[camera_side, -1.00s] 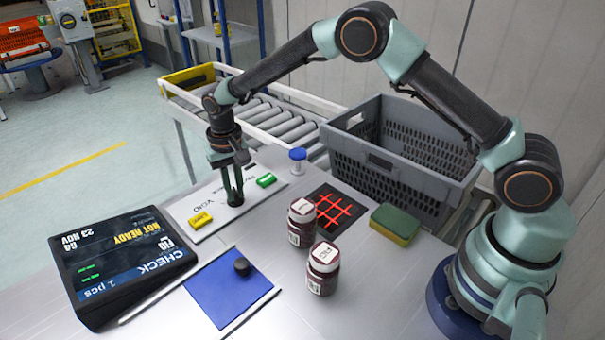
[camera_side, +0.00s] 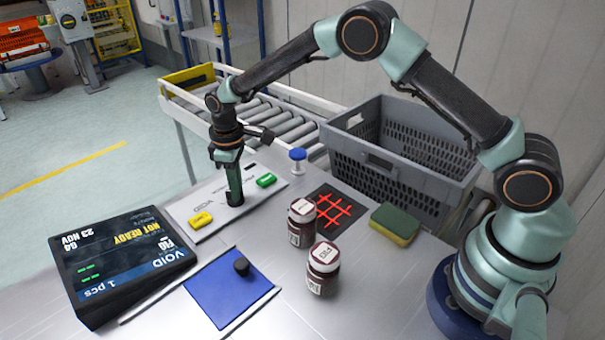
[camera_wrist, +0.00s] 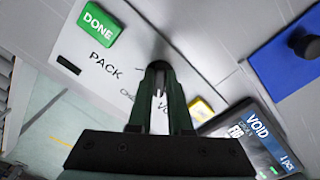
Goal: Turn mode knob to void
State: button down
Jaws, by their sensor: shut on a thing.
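The white control panel (camera_side: 190,229) lies on the table with a green button (camera_side: 266,180) and a yellow button (camera_side: 201,219). In the wrist view the green button (camera_wrist: 99,25) reads DONE, and PACK and VOID are printed on the panel (camera_wrist: 80,60). My gripper (camera_side: 236,200) points straight down at the middle of the panel, shut on the mode knob, which the fingers mostly hide. My gripper also shows in the wrist view (camera_wrist: 160,75). The display (camera_side: 125,262) reads VOID, 1 pcs and NOT READY; it also shows in the wrist view (camera_wrist: 258,135).
Two dark red jars (camera_side: 302,222) (camera_side: 323,268) stand right of a blue pad (camera_side: 215,295) with a black knob (camera_side: 241,266). A blue-capped item (camera_side: 298,158), a red-grid mat (camera_side: 330,218), a sponge (camera_side: 395,224) and a grey crate (camera_side: 345,150) lie farther back and right.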

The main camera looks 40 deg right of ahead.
jog(key=shift+w+d+r+n, duration=0.1)
jog(key=shift+n, duration=2.1)
jog(key=c, duration=0.8)
grip_release()
jog(key=shift+c, duration=0.2)
notch_tip(320, 180, up, 12)
jog(key=shift+r, duration=0.1)
